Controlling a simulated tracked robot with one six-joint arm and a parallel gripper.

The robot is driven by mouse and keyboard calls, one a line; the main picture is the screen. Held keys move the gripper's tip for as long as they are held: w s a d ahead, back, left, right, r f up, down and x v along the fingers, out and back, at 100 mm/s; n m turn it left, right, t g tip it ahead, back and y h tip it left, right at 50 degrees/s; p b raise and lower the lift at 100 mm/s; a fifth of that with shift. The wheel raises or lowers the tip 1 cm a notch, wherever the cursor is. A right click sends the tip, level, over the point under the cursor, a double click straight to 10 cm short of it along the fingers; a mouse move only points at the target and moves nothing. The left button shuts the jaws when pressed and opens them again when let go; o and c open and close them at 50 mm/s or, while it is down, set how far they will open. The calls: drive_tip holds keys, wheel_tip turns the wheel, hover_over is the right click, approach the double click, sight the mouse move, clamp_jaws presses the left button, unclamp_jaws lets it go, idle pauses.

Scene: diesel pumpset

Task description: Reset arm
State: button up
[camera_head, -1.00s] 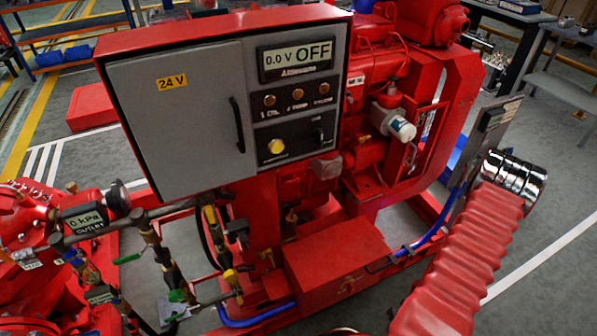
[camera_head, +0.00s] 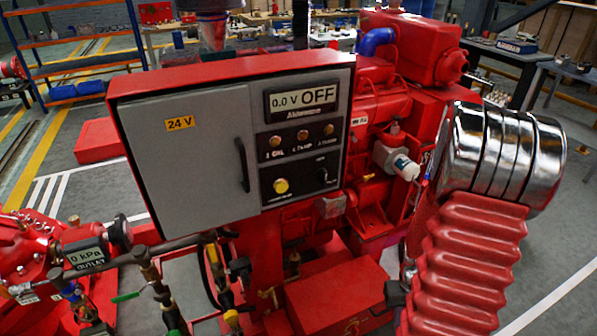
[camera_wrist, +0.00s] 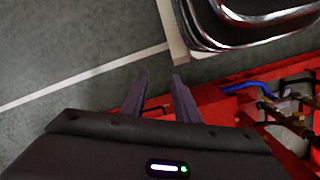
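My arm, with a red ribbed sleeve (camera_head: 465,265) and a chrome joint (camera_head: 500,160), stands at the right of the head view, in front of the pumpset. My gripper (camera_wrist: 156,82) shows in the wrist view as two dark fingers with a gap between them. Nothing is held between them. They are over grey floor, with red machine parts just beyond to the right. The gripper cannot be made out in the head view.
The control panel (camera_head: 200,155) of the red pumpset reads 0.0 V OFF. Beside it are the red engine (camera_head: 375,95) and, low left, an outlet gauge (camera_head: 86,256) reading 0 kPa. Open grey floor (camera_head: 560,235) lies to the right. Shelving (camera_head: 85,60) and benches stand behind.

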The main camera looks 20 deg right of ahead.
drive_tip(key=w+a+r+n+t, duration=0.2)
drive_tip(key=a+r+t, duration=0.1)
drive_tip(key=a+r, duration=1.1)
drive_tip(key=w+a+r+n+t, duration=0.2)
drive_tip(key=a+r+n+t, duration=0.1)
drive_tip(key=a+r, duration=1)
wheel_tip(320, 180, up, 6)
drive_tip(key=shift+w+a+r+t, duration=0.1)
drive_tip(key=shift+w+a+t, duration=0.25)
drive_tip(key=shift+t, duration=0.45)
